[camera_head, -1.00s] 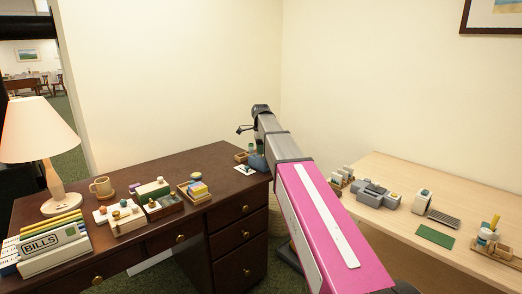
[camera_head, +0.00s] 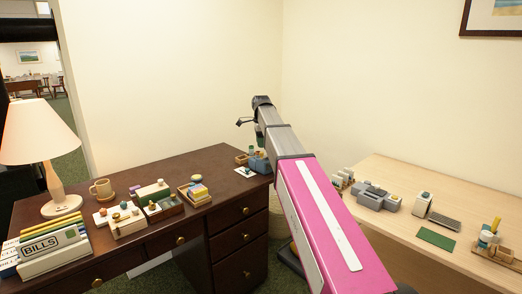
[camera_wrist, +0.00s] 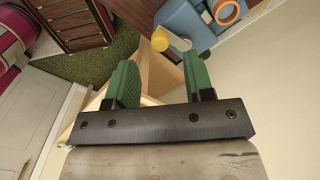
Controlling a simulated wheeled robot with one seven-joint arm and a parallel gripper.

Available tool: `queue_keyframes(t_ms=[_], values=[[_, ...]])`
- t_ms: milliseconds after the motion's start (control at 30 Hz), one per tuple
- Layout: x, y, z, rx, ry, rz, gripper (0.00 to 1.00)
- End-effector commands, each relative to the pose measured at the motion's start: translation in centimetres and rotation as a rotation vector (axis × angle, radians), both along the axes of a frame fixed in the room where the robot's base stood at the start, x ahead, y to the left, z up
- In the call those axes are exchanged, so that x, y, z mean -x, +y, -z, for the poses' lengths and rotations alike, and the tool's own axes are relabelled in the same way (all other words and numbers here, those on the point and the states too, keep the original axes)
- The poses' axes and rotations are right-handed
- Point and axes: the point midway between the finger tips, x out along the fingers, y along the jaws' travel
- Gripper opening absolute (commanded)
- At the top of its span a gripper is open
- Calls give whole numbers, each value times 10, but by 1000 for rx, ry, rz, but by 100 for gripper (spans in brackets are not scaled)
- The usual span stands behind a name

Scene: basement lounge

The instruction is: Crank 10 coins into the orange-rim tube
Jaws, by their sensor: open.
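A blue coin machine (camera_wrist: 182,22) shows at the top of the wrist view, with an orange-rim tube (camera_wrist: 227,11) on its right. A pale crank arm (camera_wrist: 178,41) with a round yellow knob (camera_wrist: 160,40) sticks out of its near side. My gripper (camera_wrist: 160,80) is open, its two green fingers apart and nothing between them. The yellow knob appears beyond the gap between the fingertips; I see no contact. In the head view, the blue machine (camera_head: 261,163) stands at the right end of the dark desk, below my arm's end. Coins cannot be made out.
The dark desk (camera_head: 232,183) also holds a lamp (camera_head: 38,145), a mug (camera_head: 102,188), several small boxes and BILLS binders (camera_head: 50,249) on the left. A pale table (camera_head: 390,240) with office items stands right. Walls are close behind the desk.

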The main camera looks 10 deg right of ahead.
Motion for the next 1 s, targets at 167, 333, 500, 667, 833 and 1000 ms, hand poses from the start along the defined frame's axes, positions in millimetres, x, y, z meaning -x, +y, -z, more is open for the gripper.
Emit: queue_keyframes(t_ms=[167,333,500,667,833,1000], values=[[-1,0,-33,0,-1,0,48],[-1,0,-53,0,-1,0,48],[0,0,-59,0,1,0,48],[0,0,-60,0,1,0,48],[0,0,-60,0,1,-7,48],[0,0,-59,0,1,-137,48]])
